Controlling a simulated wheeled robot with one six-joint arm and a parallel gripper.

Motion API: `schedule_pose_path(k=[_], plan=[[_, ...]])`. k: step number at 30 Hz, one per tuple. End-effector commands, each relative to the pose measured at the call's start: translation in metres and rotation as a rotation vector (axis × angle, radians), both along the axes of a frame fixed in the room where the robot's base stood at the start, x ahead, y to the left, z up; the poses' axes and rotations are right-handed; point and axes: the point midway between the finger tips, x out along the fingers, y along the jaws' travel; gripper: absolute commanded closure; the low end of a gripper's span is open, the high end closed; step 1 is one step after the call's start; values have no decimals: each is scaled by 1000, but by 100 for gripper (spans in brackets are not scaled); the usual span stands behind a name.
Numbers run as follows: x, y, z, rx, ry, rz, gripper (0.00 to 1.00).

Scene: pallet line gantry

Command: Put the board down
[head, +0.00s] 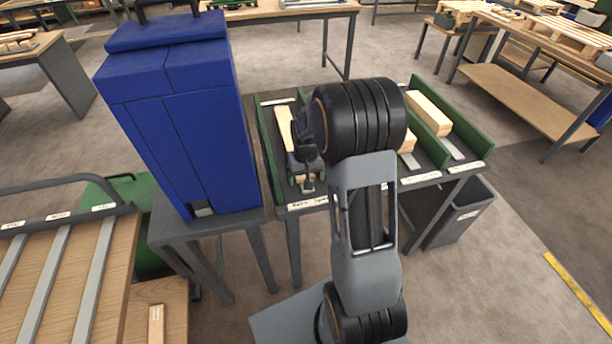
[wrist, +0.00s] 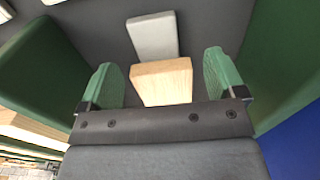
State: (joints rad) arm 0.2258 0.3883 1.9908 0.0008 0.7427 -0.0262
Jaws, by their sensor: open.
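My gripper (wrist: 161,78) is open, with its two green fingers apart on either side of a pale wooden board (wrist: 162,84) in the wrist view. Gaps show between the board and both fingers. A grey strip shows just beyond the board's end. In the head view the board (head: 284,121) lies in the leftmost lane of a rack with green dividers (head: 267,150), and my gripper (head: 307,183) is low at that lane's front end. My wrist and arm hide the middle of the rack and part of the board.
A tall blue cabinet-like block (head: 185,120) stands on a grey stand close to the rack's left. More boards (head: 430,112) lie in the right lanes. A grey bin (head: 462,215) stands under the rack. A slatted wooden table (head: 60,270) is at front left. Floor at right is clear.

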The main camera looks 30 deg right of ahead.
Motion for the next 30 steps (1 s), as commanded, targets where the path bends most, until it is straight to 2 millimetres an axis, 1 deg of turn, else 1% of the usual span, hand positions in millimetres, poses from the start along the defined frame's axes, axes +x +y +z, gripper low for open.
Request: schedule_pose_path(k=[4, 8, 11, 15, 21, 24, 28, 30], plan=[[0, 0, 1, 0, 0, 0, 11], [0, 0, 10, -1, -3, 0, 11], [0, 0, 27, -1, -5, 0, 11], [0, 0, 55, -1, -5, 0, 11], [-1, 0, 91, -1, -4, 0, 11], [-1, 0, 104, -1, -3, 0, 11], [-2, 1, 117, -1, -3, 0, 11], [-6, 4, 123, -2, -10, 6, 11]])
